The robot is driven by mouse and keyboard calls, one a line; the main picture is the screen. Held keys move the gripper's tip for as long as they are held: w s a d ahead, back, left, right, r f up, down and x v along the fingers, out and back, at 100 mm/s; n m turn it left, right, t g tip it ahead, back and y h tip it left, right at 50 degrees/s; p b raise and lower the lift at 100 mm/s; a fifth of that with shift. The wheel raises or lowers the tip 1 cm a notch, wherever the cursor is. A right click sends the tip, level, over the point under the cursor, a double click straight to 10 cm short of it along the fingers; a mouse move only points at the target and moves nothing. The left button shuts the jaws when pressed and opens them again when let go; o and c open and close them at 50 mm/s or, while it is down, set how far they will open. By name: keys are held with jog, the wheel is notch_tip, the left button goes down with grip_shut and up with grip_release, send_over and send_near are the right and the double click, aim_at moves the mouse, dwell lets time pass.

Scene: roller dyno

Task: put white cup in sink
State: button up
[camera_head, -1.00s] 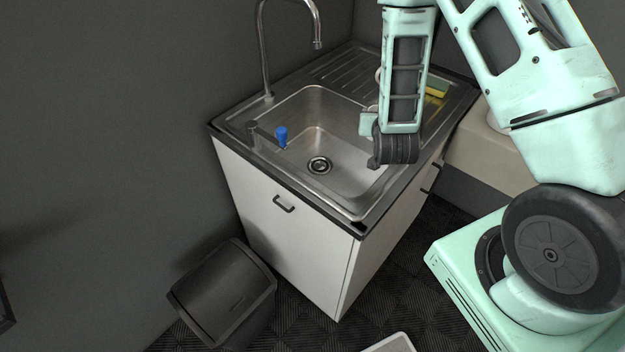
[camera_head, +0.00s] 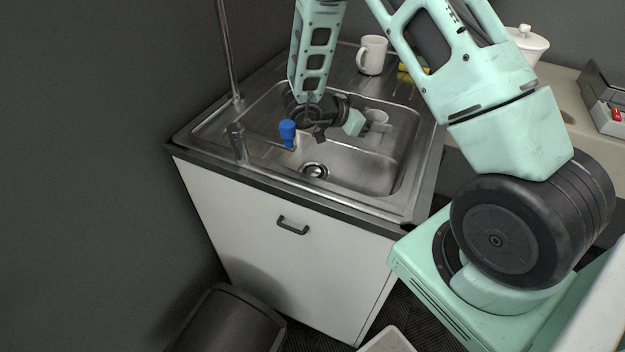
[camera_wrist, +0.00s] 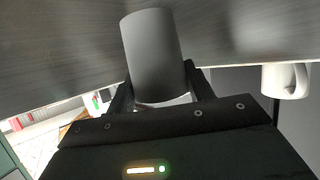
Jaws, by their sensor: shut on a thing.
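A white cup (camera_head: 377,122) is held in my gripper (camera_head: 357,122) at the sink's basin. In the wrist view the cup (camera_wrist: 152,45) looks grey in shadow, between the two dark fingers (camera_wrist: 160,88). The steel sink (camera_head: 365,172) is set in a white cabinet; its drain shows at the basin floor. My wrist hides part of the basin's back. I cannot tell whether the cup touches the basin floor.
A second white mug (camera_head: 371,55) stands upright on the drainboard behind the basin, with a yellow sponge (camera_head: 413,68) beside it. A tap lever (camera_head: 237,142) and a blue-topped thing (camera_head: 288,133) are at the left. The basin's front right is clear.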

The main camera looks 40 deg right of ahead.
jog(key=shift+a+f, duration=0.2)
jog(key=shift+f, duration=0.25)
notch_tip(320, 180, down, 9)
jog(key=shift+s+f, duration=0.1)
jog(key=shift+f, duration=0.2)
jog(key=o, duration=1)
jog(key=shift+c, duration=0.2)
